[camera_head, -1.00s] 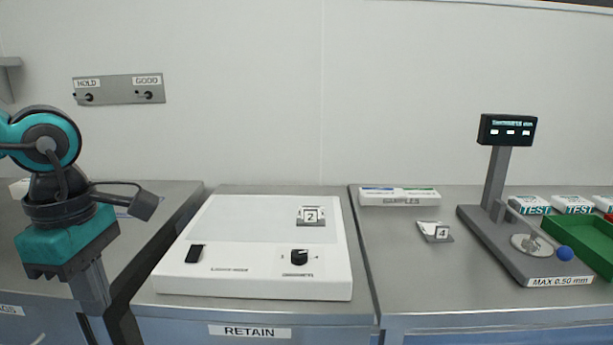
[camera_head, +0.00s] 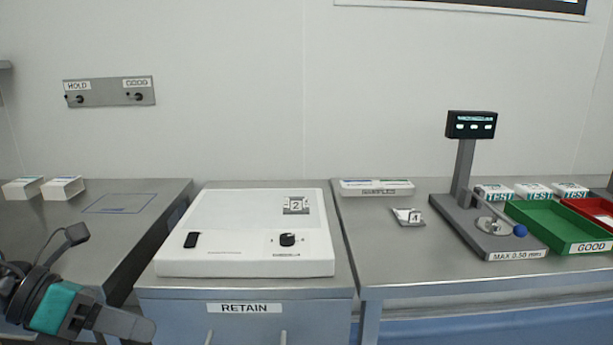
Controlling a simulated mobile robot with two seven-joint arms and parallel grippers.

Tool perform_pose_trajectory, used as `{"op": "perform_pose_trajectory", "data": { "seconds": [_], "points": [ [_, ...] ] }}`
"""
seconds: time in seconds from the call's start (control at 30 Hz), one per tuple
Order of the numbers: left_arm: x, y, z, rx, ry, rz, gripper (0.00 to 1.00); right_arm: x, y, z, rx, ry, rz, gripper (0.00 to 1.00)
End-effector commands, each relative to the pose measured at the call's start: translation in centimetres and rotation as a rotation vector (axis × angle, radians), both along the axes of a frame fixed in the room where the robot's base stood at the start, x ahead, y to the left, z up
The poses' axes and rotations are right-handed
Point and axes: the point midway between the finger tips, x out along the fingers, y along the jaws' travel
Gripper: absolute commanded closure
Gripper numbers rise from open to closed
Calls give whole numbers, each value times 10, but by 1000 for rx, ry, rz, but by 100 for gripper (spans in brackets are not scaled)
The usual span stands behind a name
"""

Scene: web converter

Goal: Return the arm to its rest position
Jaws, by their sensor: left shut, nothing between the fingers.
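My left arm comes in low at the left edge, with its teal and black wrist (camera_head: 52,302) showing. My left gripper (camera_head: 148,329) is at the lower left, shut and empty, in front of the left counter and the RETAIN cabinet. It points to the right and slightly down. It is apart from every object on the counters. My right arm and right gripper do not show.
A white box (camera_head: 247,262) with a switch and a knob stands on the RETAIN cabinet. A gauge stand (camera_head: 466,160), a green GOOD tray (camera_head: 570,240) and a SAMPLES holder (camera_head: 376,191) are on the right counter. Two small white boxes (camera_head: 62,189) stand on the left counter.

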Motion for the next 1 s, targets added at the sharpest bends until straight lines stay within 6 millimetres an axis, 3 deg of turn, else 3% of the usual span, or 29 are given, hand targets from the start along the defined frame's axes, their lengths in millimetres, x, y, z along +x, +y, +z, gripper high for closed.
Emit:
{"op": "perform_pose_trajectory", "data": {
  "seconds": [0.27, 0.43, 0.57, 0.67, 0.8, 1.0],
  "points": [
    [23, 12, -42, -628, 275, 581, 100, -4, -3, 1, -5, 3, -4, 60],
    [24, 24, -90, -977, 509, 932, 100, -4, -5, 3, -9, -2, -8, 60],
    [13, 24, -138, -1224, 721, 1194, 100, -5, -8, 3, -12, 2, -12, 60],
    [-3, 13, -178, -1400, 907, 1390, 100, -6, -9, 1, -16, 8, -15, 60],
    [-31, -17, -229, -1605, 1181, 1637, 100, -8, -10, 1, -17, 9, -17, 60],
    [-62, -66, -269, -1765, 1487, 1857, 100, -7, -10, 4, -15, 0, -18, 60]
  ]
}}
